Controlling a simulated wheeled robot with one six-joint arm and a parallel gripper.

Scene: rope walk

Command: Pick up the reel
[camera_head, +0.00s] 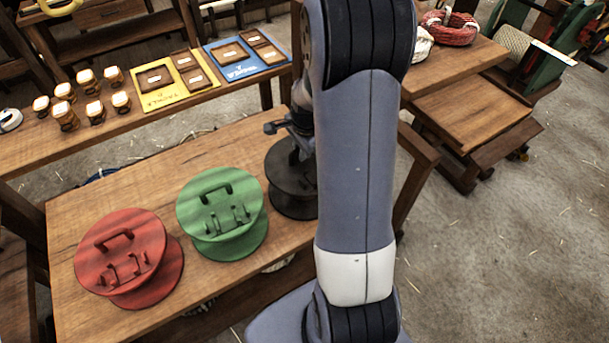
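Three reels stand on a wooden table (75,215). The red reel (112,240) is at the left, the green reel (208,190) is in the middle, and a dark grey reel (285,190) is at the right. The red and green reels each have a handle and small upright pegs on their top discs. My arm hides the right part of the dark grey reel. My gripper (284,127) shows partly at the arm's left edge, just above the dark reel. Its fingers are mostly hidden, and I cannot tell whether it touches the reel.
A long bench (150,118) behind holds several small jars (86,80), a yellow board (172,82) and a blue board (245,58) with wooden trays. A red rope coil (450,27) lies on another table at the right. The floor (500,250) at the right is open.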

